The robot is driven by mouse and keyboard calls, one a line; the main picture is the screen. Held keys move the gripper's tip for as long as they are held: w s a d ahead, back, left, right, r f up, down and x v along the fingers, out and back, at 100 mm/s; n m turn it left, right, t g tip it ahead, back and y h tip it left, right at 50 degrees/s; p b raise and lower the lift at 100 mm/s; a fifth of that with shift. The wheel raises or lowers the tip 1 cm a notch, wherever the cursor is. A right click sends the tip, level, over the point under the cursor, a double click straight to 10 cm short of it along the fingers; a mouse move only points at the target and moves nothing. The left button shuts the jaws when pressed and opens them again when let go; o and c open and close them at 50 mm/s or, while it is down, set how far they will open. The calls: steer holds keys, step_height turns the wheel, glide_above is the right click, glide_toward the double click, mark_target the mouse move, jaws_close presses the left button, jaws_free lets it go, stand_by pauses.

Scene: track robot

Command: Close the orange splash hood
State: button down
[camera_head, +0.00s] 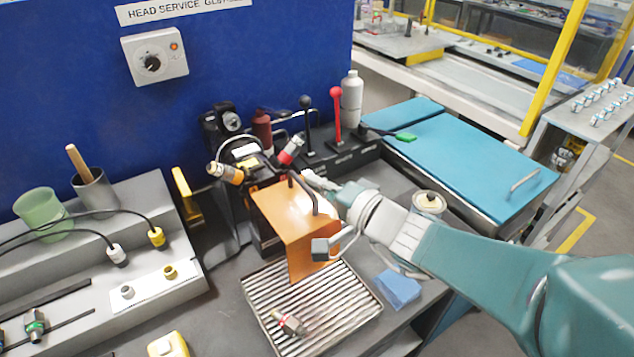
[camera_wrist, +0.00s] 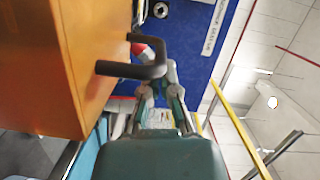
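The orange splash hood (camera_head: 287,212) sits over a dark fixture in the middle of the bench. Its top face slopes toward me and its front panel reaches down to the slatted tray. A dark bar handle (camera_head: 303,188) stands out from the hood. My gripper (camera_head: 316,212) is at the hood's right side, fingers apart, one by the handle and one by the front panel. In the wrist view the orange hood (camera_wrist: 82,60) fills the left side, and the handle (camera_wrist: 140,62) lies just ahead of my gripper (camera_wrist: 160,88). I cannot tell whether they touch.
A slatted metal tray (camera_head: 312,308) holding a small metal fitting lies in front. A blue cloth (camera_head: 398,289) and a round tin (camera_head: 429,203) lie to the right. Levers, including a red one (camera_head: 336,105), and a white bottle (camera_head: 351,98) stand behind. A teal-topped cabinet (camera_head: 465,160) is at right.

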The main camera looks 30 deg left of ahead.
steer(key=w+d+r, duration=0.1)
steer(key=d, duration=1)
steer(key=s+d+f+h, duration=0.2)
steer(key=d+h, duration=0.3)
steer(key=d, duration=0.4)
steer(key=s+d+f+t+h, duration=0.1)
steer(key=s+d+f+h, duration=0.1)
steer(key=s+d+h, duration=0.3)
steer(key=s+d+f+h, duration=0.2)
steer(key=d+h, duration=0.5)
steer(key=d, duration=0.7)
steer(key=shift+s+n+t, duration=0.3)
steer(key=shift+s, duration=0.45)
